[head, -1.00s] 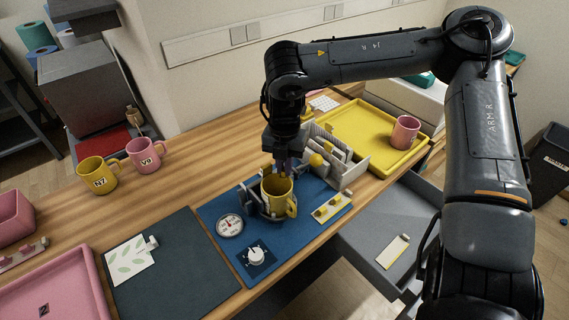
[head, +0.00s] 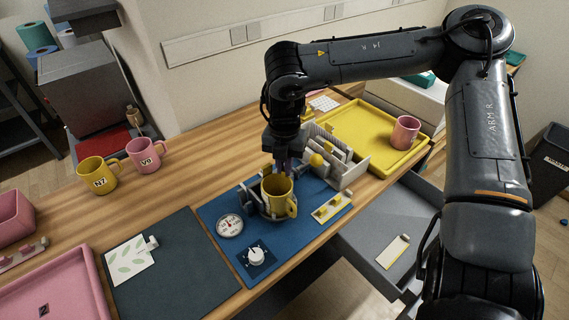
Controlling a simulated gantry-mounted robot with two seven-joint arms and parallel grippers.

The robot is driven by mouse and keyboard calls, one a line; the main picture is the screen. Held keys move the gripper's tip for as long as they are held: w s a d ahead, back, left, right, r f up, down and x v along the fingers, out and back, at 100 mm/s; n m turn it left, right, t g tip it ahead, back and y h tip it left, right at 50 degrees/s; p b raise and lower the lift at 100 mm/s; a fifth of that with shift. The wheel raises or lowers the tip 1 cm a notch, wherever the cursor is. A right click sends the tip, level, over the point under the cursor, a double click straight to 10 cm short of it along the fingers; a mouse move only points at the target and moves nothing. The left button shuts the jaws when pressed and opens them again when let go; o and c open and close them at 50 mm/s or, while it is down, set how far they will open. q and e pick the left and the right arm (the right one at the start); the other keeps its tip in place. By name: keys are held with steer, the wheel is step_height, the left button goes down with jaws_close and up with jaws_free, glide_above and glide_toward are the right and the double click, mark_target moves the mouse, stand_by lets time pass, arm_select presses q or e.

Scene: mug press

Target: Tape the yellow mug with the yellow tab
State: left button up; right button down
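A yellow mug (head: 275,195) stands upright in the grey press on the blue mat (head: 228,252), its handle to the right. My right gripper (head: 284,170) points down just behind the mug's rim. Its fingertips are small and partly hidden, so I cannot tell whether they are open or shut, or touch the mug. A pale strip with yellow tabs (head: 327,208) lies on the mat to the right of the mug. Another yellow mug (head: 97,176), marked N7, stands at the left of the table. My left gripper is not in view.
A round dial (head: 230,225) and a white knob (head: 256,256) are at the mat's front left. A grey divided holder (head: 345,165) stands behind right. A pink mug (head: 405,132) sits on the yellow tray (head: 368,120). Another pink mug (head: 145,154) stands by N7.

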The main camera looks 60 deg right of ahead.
steer(key=c, duration=1.1)
jaws_free()
steer(key=shift+f, duration=0.1)
